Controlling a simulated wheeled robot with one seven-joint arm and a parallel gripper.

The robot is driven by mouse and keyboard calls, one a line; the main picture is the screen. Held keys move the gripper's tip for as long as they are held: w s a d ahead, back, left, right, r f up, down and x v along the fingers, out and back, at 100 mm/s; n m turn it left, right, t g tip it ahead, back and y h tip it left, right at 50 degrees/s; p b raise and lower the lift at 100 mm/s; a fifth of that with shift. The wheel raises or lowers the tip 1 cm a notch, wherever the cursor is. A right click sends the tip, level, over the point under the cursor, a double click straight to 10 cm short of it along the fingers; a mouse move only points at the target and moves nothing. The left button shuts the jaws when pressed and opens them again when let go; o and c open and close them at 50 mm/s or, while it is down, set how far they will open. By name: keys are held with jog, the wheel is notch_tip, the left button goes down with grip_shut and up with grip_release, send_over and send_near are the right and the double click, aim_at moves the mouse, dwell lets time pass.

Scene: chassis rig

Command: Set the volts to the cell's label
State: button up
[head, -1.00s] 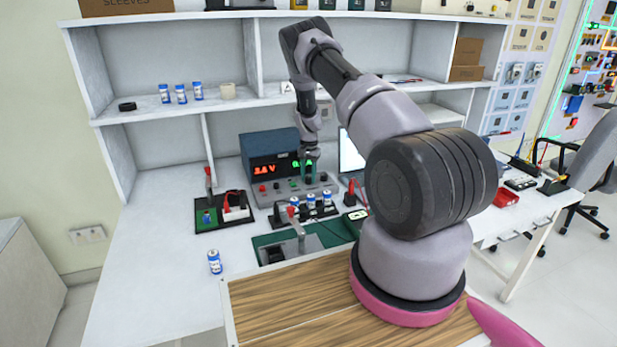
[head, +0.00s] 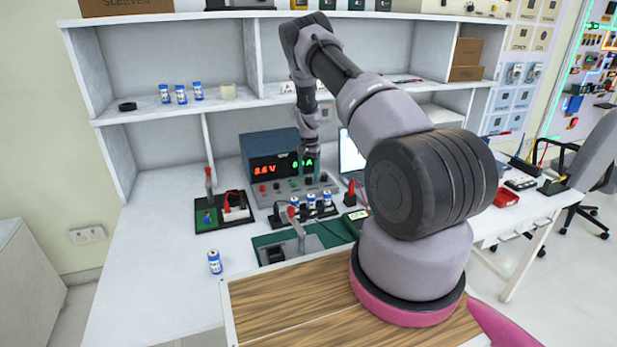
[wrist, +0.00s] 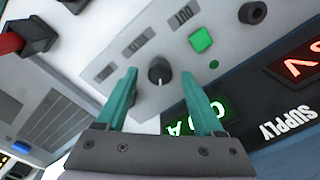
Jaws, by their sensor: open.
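The blue power supply (head: 257,143) stands at the back of the bench, with a red volts readout (head: 264,170) that looks like 8.6 V and a green amps readout partly behind my gripper. In the wrist view the red readout (wrist: 298,62) is cut off by the frame edge. My gripper (wrist: 159,76) is open, its teal fingers on either side of a dark round knob (wrist: 160,70) with a pale pointer line. I cannot tell if they touch it. A blue-and-white cell (head: 214,262) stands alone on the bench; its label is too small to read.
Several similar cells (head: 311,202) stand in front of the supply. A green button (wrist: 201,40) is near the knob.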

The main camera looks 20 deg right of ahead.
notch_tip(320, 180, up, 10)
jog(key=shift+f, duration=0.25)
jog(key=shift+s+r, duration=0.1)
notch_tip(320, 180, up, 18)
jog(key=f+t+y, duration=0.1)
jog(key=t, duration=0.1)
send_over(309, 178)
jog(key=s+a, duration=0.3)
jog(key=s, duration=0.1)
jog(key=s+a+r+n+t, duration=0.1)
jog(key=s+a+r, duration=0.1)
jog(key=s+r, duration=0.4)
jog(key=s+a+r, duration=0.2)
jog(key=s+r, duration=0.2)
jog(key=r, duration=0.5)
jog(key=s+a+r+n+t, duration=0.1)
jog(key=s+r, duration=0.1)
jog(key=s, duration=0.7)
jog(key=s+a+r+n+t, duration=0.1)
jog(key=s+a+r, duration=0.1)
jog(key=s, duration=0.7)
jog(key=s+a+r+n+t, duration=0.1)
jog(key=s+r, duration=0.3)
jog(key=s, duration=0.6)
jog(key=shift+a+n+t+y, duration=0.3)
jog(key=shift+a+t+y, duration=0.15)
jog(key=shift+a, duration=0.25)
